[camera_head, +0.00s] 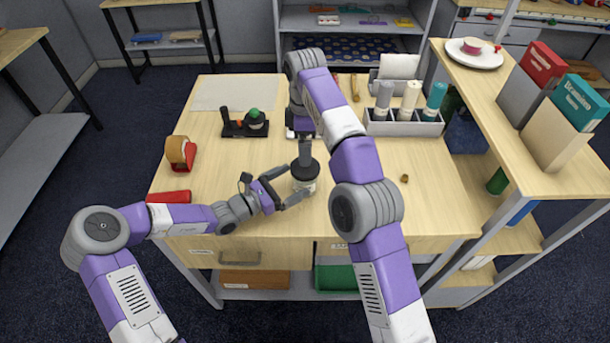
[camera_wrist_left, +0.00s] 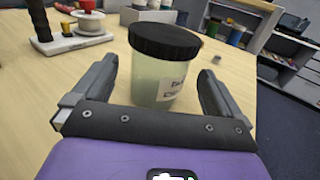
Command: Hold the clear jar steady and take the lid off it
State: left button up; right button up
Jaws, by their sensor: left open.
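The clear jar (camera_head: 304,187) stands upright near the front middle of the table, with a black lid (camera_head: 305,169) on it. In the left wrist view the jar (camera_wrist_left: 158,82) shows pale contents and a white label, under its ribbed black lid (camera_wrist_left: 165,40). My left gripper (camera_head: 294,185) is open, low at the jar's left side, with its fingers pointing at it. In the wrist view the jar is between the fingers, with gaps on both sides. My right gripper (camera_head: 304,152) points down directly above the lid; its fingertips are too unclear to tell their state.
A tape dispenser (camera_head: 180,152) and a red object (camera_head: 168,197) lie at the left. A black tray (camera_head: 232,130) with a green-topped item is behind. A grey bottle rack (camera_head: 404,128) stands at the back right. A raised shelf (camera_head: 520,135) borders the right. Front right is mostly clear.

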aim_at(306, 175)
pick_arm(q)
jog(key=shift+x, duration=2.65)
